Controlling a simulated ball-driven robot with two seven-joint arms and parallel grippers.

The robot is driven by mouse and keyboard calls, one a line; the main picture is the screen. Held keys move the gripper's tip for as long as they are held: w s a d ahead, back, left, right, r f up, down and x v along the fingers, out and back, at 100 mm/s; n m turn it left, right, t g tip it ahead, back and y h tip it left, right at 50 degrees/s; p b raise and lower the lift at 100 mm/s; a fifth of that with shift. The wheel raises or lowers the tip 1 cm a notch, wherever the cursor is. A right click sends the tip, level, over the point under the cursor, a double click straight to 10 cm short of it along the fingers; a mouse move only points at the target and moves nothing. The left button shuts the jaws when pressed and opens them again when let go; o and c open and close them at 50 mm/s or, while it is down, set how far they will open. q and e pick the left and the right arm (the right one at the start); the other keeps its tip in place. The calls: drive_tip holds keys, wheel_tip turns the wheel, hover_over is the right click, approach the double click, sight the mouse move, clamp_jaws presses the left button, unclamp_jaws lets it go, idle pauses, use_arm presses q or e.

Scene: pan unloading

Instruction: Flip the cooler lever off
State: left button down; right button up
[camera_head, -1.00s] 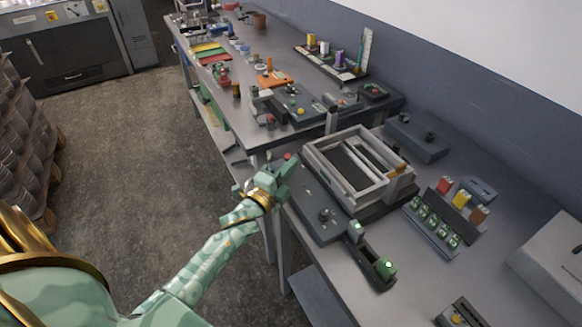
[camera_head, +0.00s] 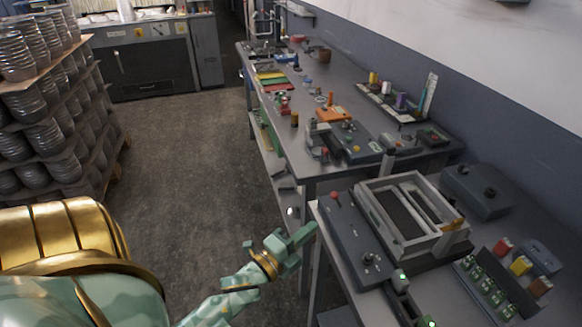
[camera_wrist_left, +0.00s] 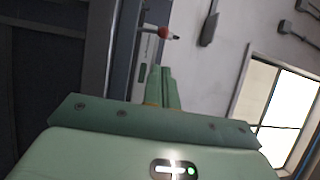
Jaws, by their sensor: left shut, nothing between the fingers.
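A dark control panel (camera_head: 352,235) lies along the near left edge of the right-hand table. A red knob (camera_head: 334,195) stands at its far end. A red-tipped lever also shows in the left wrist view (camera_wrist_left: 166,33), ahead of the fingers. I cannot tell for certain that it is the cooler lever, or its setting. My left gripper (camera_head: 308,232), green with a gold band, is shut and empty. It is beside the table's left edge, short of the red knob and apart from it. Its closed fingers (camera_wrist_left: 161,86) also show in the wrist view. My right gripper is out of view.
A framed grey unit (camera_head: 410,215) stands right of the panel. A small block with green lights (camera_head: 400,280) is nearer. A second table (camera_head: 300,140) with several coloured parts lies beyond. Stacked pans (camera_head: 45,120) stand at the left. The floor between is clear.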

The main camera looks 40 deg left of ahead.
use_arm(q)
drive_tip(key=s, duration=0.5)
drive_tip(key=shift+s+a+f, duration=0.2)
drive_tip(key=shift+f, duration=0.1)
drive_tip(key=s+f+n+g+y, duration=0.1)
drive_tip(key=s+f+n+g, duration=0.45)
drive_tip(key=f, duration=0.85)
drive_tip(key=s+f+n+g+y, duration=0.1)
drive_tip(key=s+f+n+g, duration=0.4)
drive_tip(key=f, duration=0.8)
drive_tip(key=s+d+f+n+g, duration=0.1)
drive_tip(key=s+d+f+g, duration=0.1)
drive_tip(key=s+f, duration=0.3)
drive_tip(key=s+d+f+n+g, duration=0.1)
drive_tip(key=s+f, duration=0.4)
drive_tip(key=s, duration=0.6)
drive_tip(key=s+d+f+n+g+h, duration=0.1)
drive_tip(key=s+d+f+g, duration=0.2)
drive_tip(key=s+f+g, duration=0.2)
drive_tip(key=s, duration=0.3)
drive_tip(key=shift+s+f+n, duration=0.15)
drive_tip(key=shift+f+n, duration=0.1)
drive_tip(key=shift+n, duration=0.1)
